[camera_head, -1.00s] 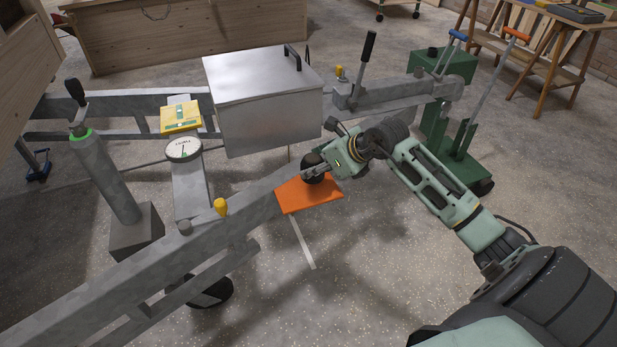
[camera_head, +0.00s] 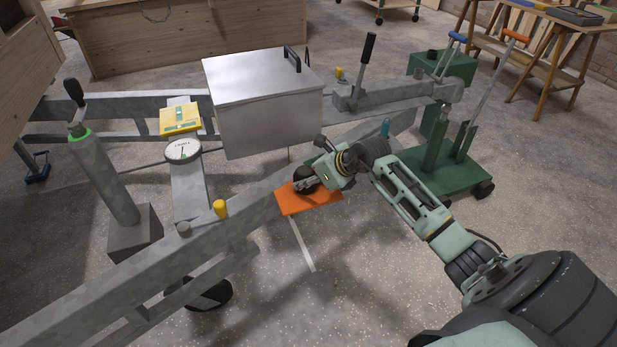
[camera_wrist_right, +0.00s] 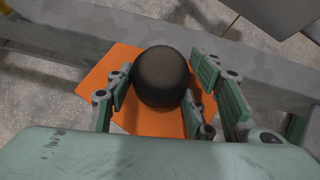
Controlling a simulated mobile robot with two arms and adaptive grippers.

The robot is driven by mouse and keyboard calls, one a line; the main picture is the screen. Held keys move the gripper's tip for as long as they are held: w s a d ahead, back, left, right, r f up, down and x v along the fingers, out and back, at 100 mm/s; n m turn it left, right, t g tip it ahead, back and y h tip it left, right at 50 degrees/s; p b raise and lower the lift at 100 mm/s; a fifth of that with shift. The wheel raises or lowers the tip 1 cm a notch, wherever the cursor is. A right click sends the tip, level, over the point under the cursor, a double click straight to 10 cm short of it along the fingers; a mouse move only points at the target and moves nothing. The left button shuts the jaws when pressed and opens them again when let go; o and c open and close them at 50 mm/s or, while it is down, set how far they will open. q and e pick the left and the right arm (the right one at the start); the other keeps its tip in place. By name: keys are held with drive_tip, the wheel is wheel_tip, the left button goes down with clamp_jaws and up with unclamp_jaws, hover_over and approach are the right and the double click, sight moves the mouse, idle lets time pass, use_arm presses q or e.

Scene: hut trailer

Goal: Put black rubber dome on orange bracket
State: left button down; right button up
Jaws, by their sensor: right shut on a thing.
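The black rubber dome (camera_head: 304,177) is between the fingers of my right gripper (camera_head: 308,184), low over the orange bracket (camera_head: 312,204). In the right wrist view the round dome (camera_wrist_right: 160,76) sits between the green finger pads, with the orange bracket (camera_wrist_right: 152,122) directly beneath it. The bracket is a flat plate fixed at the side of the grey trailer beam (camera_head: 250,205). I cannot tell whether the dome's underside touches the plate. My left gripper is not in view.
A metal box (camera_head: 262,105) stands on the frame behind the bracket. A yellow-orange peg (camera_head: 220,208) is on the beam to the left. A green wheeled trolley (camera_head: 445,170) stands to the right. Open floor lies in front of the bracket.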

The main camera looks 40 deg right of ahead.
drive_tip(key=o, duration=1.2)
drive_tip(key=shift+c, duration=0.2)
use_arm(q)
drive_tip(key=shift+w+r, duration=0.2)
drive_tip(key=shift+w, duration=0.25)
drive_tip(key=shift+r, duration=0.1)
use_arm(e)
drive_tip(key=shift+r, duration=0.2)
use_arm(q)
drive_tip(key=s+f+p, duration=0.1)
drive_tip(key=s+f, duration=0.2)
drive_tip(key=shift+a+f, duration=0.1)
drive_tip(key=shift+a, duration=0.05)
use_arm(e)
drive_tip(key=v, duration=1.2)
drive_tip(key=shift+f, duration=0.1)
